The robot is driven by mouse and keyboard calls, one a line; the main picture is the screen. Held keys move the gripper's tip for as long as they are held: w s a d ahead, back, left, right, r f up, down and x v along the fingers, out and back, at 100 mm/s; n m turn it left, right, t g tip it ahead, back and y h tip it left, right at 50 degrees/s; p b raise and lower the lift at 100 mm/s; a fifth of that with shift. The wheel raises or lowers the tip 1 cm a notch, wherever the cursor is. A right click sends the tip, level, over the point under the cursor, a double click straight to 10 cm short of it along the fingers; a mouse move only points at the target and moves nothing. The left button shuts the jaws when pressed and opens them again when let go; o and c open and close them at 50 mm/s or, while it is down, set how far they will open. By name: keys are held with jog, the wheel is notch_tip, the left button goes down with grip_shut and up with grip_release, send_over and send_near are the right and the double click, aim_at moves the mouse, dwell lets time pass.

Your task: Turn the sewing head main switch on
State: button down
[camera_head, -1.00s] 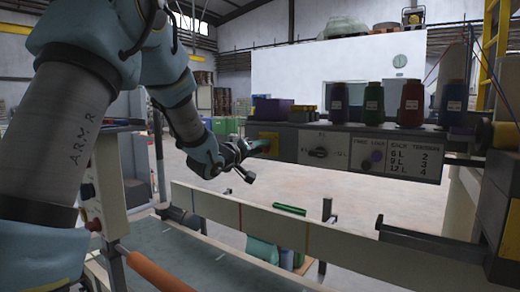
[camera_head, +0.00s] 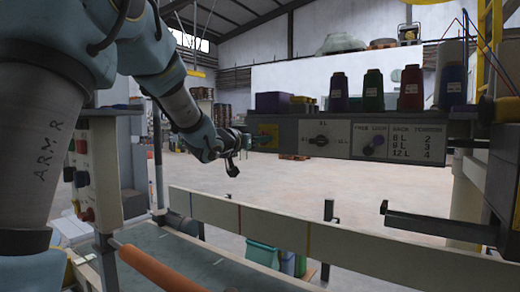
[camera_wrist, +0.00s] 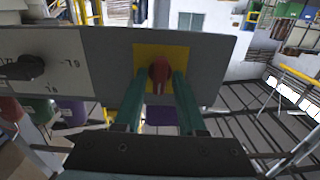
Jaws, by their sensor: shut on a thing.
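The sewing head main switch is a red rotary knob (camera_wrist: 160,74) on a yellow plate (camera_wrist: 143,62), at the end of the grey control panel. In the head view the yellow plate (camera_head: 268,132) shows at the panel's left end, and the knob is hidden by my gripper (camera_head: 258,140). In the wrist view my gripper (camera_wrist: 160,85) has its two green fingers on either side of the knob, shut on it. The knob's handle looks lined up with the fingers in the wrist view. Any on or off marking is not readable.
A black selector knob (camera_head: 320,141) and a purple knob (camera_head: 368,150) sit further right on the panel. Thread spools (camera_head: 411,88) and a purple box (camera_head: 272,102) stand on top. A pale rail (camera_head: 290,230) runs below. A button box (camera_head: 84,170) stands at left.

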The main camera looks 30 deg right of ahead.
jog(key=shift+f+m+b, duration=0.1)
jog(key=shift+m+b, duration=3.2)
jog(key=shift+m, duration=0.9)
jog(key=c, duration=0.8)
grip_release()
jog(key=shift+s, duration=0.1)
jog(key=v, duration=1)
jog(key=shift+s+a+b, duration=0.15)
jog(key=shift+a+b, duration=0.15)
jog(key=shift+a, duration=0.1)
